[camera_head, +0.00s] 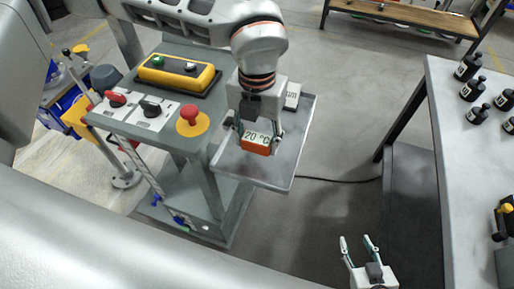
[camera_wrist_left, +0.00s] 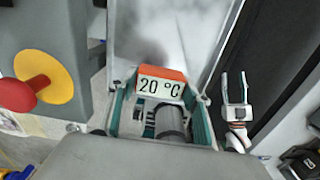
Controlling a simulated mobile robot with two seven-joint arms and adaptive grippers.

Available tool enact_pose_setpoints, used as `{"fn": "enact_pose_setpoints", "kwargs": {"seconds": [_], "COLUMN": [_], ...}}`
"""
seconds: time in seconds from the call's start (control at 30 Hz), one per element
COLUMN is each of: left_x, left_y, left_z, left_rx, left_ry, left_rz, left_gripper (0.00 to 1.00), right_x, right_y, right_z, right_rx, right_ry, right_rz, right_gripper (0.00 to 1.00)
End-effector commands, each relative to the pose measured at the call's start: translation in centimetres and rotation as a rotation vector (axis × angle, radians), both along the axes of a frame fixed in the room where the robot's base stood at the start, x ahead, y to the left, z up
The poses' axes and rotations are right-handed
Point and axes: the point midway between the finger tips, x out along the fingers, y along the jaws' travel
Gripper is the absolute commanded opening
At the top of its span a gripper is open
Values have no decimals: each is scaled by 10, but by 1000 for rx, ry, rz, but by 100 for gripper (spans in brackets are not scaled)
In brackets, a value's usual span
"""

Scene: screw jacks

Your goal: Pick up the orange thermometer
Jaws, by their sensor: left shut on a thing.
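The orange thermometer (camera_head: 257,144) has a pale display reading 20 °C. My left gripper (camera_head: 258,139) is shut on it, with one finger at each side, over the grey metal tray (camera_head: 270,173). In the left wrist view the thermometer (camera_wrist_left: 161,86) sits between the two green-edged fingers. I cannot tell whether it touches the tray. My right gripper (camera_head: 359,247) is open and empty at the bottom of the head view, over the floor. It also shows in the left wrist view (camera_wrist_left: 236,88).
A grey control stand with a red emergency button (camera_head: 190,114), a yellow button box (camera_head: 178,74) and switches adjoins the tray at left. A table (camera_head: 450,130) with several black bottles stands at right. A white labelled object (camera_head: 292,95) lies behind my gripper.

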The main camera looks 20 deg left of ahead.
Motion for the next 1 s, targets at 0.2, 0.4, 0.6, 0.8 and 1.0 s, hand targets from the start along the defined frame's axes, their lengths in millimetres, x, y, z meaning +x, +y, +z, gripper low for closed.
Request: {"fn": "enact_pose_setpoints", "kwargs": {"seconds": [0.2, 0.4, 0.6, 0.8, 1.0], "left_x": [1, 1, 1, 0, 0], "left_y": [-1, -1, 0, 0, 0], "left_z": [63, 112, 141, 152, 152], "left_rx": [-2, -1, -1, 0, 0], "left_ry": [-7, -5, -3, -1, -1], "left_rz": [0, -1, 0, -2, -2], "left_gripper": [22, 22, 22, 22, 22], "right_x": [-1, -1, -1, -1, 0], "right_y": [0, 0, 0, 0, 0], "right_z": [-6, -9, -10, -11, -10], "right_rx": [-1, 0, 0, 0, 0], "right_ry": [2, 3, 4, 4, 2], "right_rz": [0, 0, 0, 0, 1], "right_gripper": [40, 40, 40, 40, 40]}}
